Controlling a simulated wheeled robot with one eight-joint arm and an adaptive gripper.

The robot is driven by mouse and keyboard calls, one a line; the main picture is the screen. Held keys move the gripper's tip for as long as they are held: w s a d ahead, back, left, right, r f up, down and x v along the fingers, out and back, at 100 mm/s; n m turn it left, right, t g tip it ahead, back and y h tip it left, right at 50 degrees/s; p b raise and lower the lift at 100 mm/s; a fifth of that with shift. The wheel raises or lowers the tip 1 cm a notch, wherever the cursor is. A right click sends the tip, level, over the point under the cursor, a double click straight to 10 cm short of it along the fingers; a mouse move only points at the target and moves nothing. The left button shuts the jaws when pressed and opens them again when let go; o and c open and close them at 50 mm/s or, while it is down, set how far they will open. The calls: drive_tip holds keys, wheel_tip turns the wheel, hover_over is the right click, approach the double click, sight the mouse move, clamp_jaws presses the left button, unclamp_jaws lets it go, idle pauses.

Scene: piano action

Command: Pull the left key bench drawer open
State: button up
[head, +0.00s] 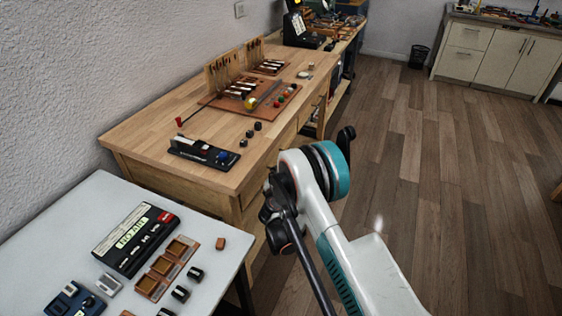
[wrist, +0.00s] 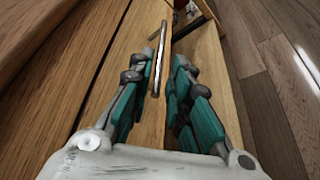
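The wooden key bench (head: 150,135) stands along the wall in the head view, with drawer fronts on its right-hand side. My arm hides much of the near drawer area there, and my gripper is not clearly visible in that view. In the wrist view, a wooden drawer front (wrist: 137,50) fills the middle, with a dark seam along its left side. A slim metal bar handle (wrist: 161,60) stands out from it. My gripper (wrist: 168,55) has its teal fingers apart, one on each side of the handle. The handle lies closer to the left finger; contact is unclear.
A white table (head: 60,215) with a black device and small trays stands in front of the bench. Keys, tools and a black block lie on the bench top. Wooden floor (head: 430,190) to the right is open. Pale cabinets (head: 500,55) stand at the back.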

drive_tip(key=shift+b+x, duration=1.25)
drive_tip(key=shift+x, duration=3.15)
drive_tip(key=shift+f, duration=0.15)
drive_tip(key=shift+c, duration=0.5)
clamp_jaws()
